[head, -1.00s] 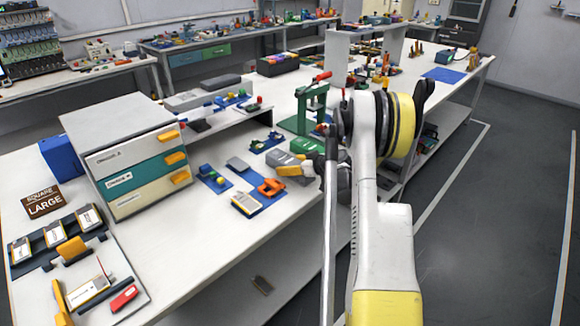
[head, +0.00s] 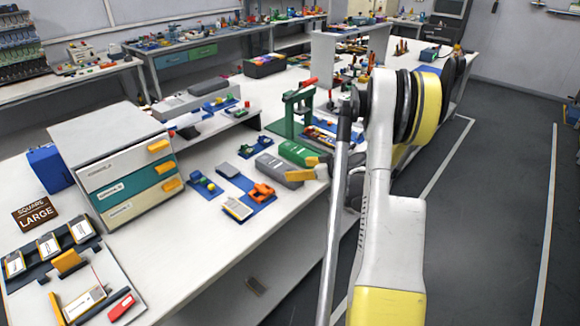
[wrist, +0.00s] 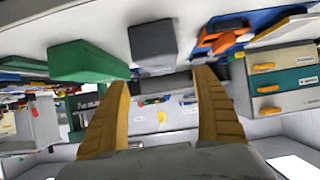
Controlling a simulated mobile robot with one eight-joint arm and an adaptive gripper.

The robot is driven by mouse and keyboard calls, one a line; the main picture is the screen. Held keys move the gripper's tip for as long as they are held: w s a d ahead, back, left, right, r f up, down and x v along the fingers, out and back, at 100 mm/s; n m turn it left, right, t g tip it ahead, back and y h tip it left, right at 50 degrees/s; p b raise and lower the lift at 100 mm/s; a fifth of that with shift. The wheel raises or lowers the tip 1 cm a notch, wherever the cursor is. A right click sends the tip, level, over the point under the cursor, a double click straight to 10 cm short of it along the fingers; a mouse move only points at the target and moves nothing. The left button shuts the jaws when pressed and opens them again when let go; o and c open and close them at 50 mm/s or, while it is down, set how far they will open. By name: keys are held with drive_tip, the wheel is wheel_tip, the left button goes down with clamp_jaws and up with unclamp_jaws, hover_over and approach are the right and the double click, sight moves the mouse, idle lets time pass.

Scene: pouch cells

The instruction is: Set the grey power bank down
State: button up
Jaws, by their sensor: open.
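The grey power bank (head: 279,171) lies flat on the white bench, beside a green block (head: 301,153). In the wrist view the grey power bank (wrist: 153,45) shows beyond the gap between the fingers, with the green block (wrist: 88,62) to its left. My gripper (head: 308,174) is by the bank's right end in the head view, partly hidden by my arm. In the wrist view my gripper (wrist: 163,80) has its yellow fingers spread with nothing between them.
A blue mat (head: 262,207) with an orange holder (head: 262,192) lies left of the bank. A green press (head: 291,117) stands behind it. A drawer cabinet (head: 124,165) stands at the left. Bare bench lies in front.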

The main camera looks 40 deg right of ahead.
drive_tip(key=shift+s+r, duration=0.2)
drive_tip(key=shift+s, duration=0.15)
drive_tip(key=a+r+g, duration=0.1)
drive_tip(key=a+r, duration=0.3)
drive_tip(key=a, duration=0.4)
drive_tip(key=a+r+g+y, duration=0.15)
drive_tip(key=a+r, duration=0.25)
drive_tip(key=a, duration=0.4)
drive_tip(key=a+r+g+h, duration=0.1)
drive_tip(key=a+r, duration=0.3)
drive_tip(key=a, duration=0.4)
drive_tip(key=s+a+r+g+h, duration=0.1)
drive_tip(key=s+a+r+g, duration=0.1)
drive_tip(key=s+a, duration=1.5)
drive_tip(key=s, duration=0.3)
drive_tip(key=shift+a+r+m, duration=0.3)
drive_tip(key=shift+r+m, duration=0.1)
drive_tip(key=shift+w+d, duration=0.1)
